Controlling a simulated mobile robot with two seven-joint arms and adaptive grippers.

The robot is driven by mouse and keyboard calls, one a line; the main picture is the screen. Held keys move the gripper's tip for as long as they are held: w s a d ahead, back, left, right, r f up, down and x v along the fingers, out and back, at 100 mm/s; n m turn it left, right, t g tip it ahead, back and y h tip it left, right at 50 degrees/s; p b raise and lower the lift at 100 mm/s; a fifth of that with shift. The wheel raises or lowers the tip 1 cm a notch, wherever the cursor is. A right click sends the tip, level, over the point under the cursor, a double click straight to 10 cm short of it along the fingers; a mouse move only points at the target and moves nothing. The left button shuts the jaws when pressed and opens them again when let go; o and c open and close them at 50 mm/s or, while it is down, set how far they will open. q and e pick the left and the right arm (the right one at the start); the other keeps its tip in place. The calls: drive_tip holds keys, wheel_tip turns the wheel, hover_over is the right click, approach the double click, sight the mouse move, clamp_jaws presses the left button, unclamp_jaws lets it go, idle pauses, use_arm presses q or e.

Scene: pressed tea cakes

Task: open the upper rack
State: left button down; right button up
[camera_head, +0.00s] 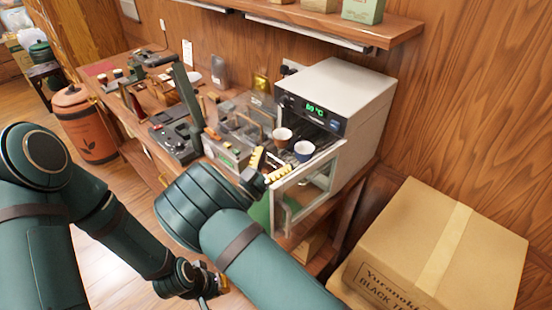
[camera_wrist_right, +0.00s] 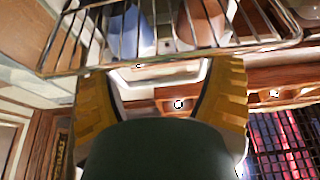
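The white warming cabinet (camera_head: 340,92) has a green display, and its glass door (camera_head: 303,192) stands open. A wire rack (camera_wrist_right: 170,55) shows in the right wrist view, with its front bar across the top. My right gripper (camera_head: 265,167) is at the cabinet's open front. Its yellow fingers (camera_wrist_right: 162,82) are spread, with nothing visible between them, close to the rack bar. My left gripper (camera_head: 212,286) is low, partly hidden by my right arm.
A cardboard box (camera_head: 430,250) stands right of the cabinet. The counter (camera_head: 140,112) to the left is crowded with small devices and wooden pieces. A shelf (camera_head: 330,22) hangs above the cabinet. An orange barrel (camera_head: 84,125) stands on the floor at left.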

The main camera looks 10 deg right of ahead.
drive_tip(key=shift+o, duration=0.7)
drive_tip(key=shift+d, duration=0.15)
drive_tip(key=v, duration=0.7)
drive_tip(key=shift+s+f, duration=0.2)
